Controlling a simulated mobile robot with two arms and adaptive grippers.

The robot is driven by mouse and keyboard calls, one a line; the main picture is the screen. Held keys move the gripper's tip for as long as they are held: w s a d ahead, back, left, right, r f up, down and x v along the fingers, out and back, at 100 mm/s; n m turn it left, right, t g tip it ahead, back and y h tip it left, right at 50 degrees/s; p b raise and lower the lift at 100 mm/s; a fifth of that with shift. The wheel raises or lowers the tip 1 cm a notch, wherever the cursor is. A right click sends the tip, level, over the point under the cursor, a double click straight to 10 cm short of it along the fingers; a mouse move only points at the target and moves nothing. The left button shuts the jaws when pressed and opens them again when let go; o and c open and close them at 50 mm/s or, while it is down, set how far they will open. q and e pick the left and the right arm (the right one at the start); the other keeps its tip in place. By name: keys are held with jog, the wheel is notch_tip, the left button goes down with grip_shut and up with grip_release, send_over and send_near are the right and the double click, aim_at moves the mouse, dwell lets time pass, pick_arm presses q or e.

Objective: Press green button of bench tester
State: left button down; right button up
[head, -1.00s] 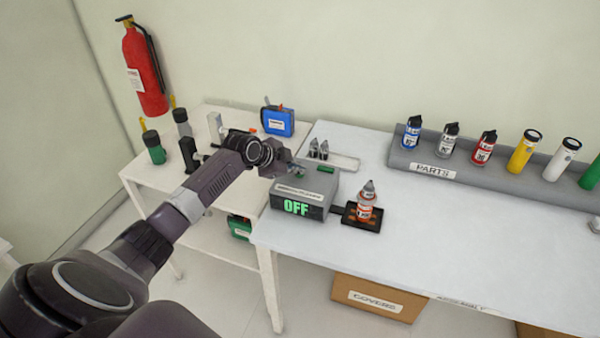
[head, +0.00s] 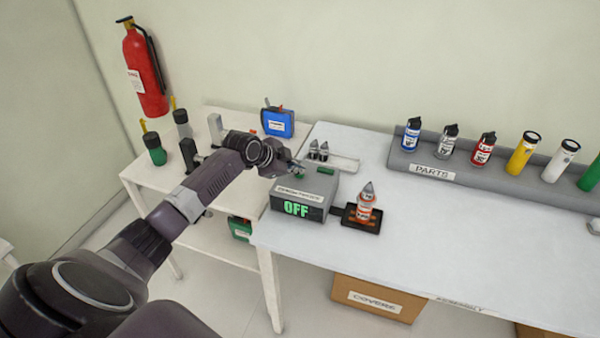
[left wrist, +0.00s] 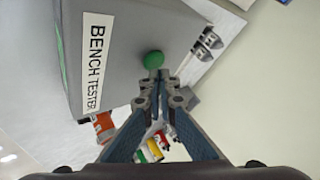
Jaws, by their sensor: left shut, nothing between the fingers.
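The bench tester (head: 318,196) is a grey box at the left end of the long table, and its front display reads OFF in green. Its label shows in the left wrist view, where the tester's grey top (left wrist: 125,30) carries a round green button (left wrist: 153,60). My left gripper (head: 300,167) is over the tester's top in the head view. In the left wrist view the gripper's fingertips (left wrist: 160,76) are together, empty, right beside the green button. I cannot tell whether they touch it. My right gripper is not in view.
An orange-and-white bottle (head: 366,203) stands on a black tray right of the tester. Small dark-tipped parts (head: 318,150) stand behind it. A grey parts rack (head: 470,172) holds several bottles at the back. The table's middle is clear.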

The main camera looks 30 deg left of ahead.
pick_arm(q)
notch_tip(320, 180, up, 6)
jog(key=p, duration=0.4)
jog(key=shift+f, duration=0.1)
